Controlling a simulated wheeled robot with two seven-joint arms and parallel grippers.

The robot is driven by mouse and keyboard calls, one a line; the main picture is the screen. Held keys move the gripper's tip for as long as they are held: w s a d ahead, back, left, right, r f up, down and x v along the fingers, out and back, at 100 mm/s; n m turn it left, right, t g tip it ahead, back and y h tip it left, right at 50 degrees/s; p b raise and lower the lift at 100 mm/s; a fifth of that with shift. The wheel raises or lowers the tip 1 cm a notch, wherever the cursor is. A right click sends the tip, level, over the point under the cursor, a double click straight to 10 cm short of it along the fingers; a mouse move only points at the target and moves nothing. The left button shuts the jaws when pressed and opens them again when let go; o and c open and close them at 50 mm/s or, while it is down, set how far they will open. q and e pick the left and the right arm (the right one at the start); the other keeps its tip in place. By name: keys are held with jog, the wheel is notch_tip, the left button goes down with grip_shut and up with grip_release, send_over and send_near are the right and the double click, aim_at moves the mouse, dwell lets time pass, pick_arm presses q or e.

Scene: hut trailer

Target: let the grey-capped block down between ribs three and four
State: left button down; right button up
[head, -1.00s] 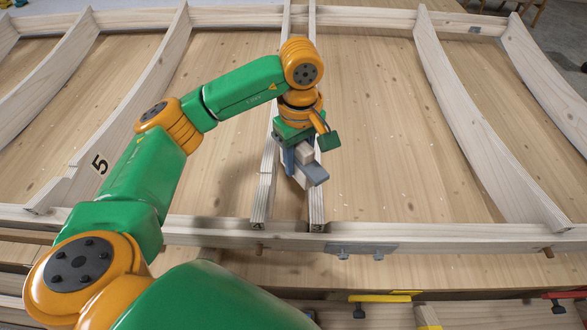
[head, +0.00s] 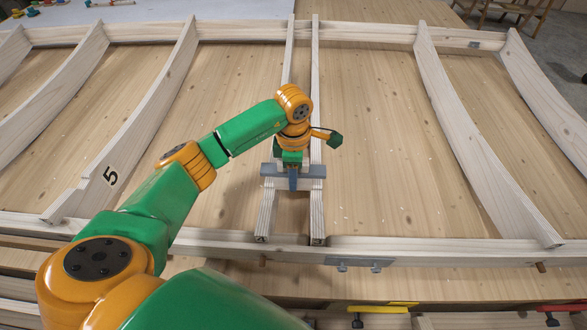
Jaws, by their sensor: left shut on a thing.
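My left gripper (head: 292,172) is shut on the grey-capped block (head: 312,184). The block lies crosswise over the gap between two close-set pale timbers, the left one (head: 266,212) and the right one (head: 317,210). Its grey ends reach to or over both timbers. The gripper points down and hides the block's middle. I cannot tell whether the block touches the timbers or hangs just above them. No numbers show on these two timbers. My right gripper is out of view.
A curved rib marked 5 (head: 128,125) stands to the left and another curved rib (head: 475,135) to the right. A long front rail (head: 420,246) carries a grey metal plate (head: 355,263). Red-ended and yellow clamps sit at the front right.

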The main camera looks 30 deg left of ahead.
pick_arm(q)
jog(key=shift+f+b, duration=1.8)
jog(key=shift+f, duration=0.65)
jog(key=shift+f+b, duration=0.95)
jog(key=shift+f, duration=0.1)
jog(key=shift+f, duration=0.1)
jog(key=shift+f+b, duration=1)
jog(key=shift+f+b, duration=0.7)
jog(key=shift+c, duration=2.1)
grip_release()
notch_tip(320, 180, up, 7)
jog(key=shift+r+b, duration=0.1)
jog(key=shift+b, duration=0.45)
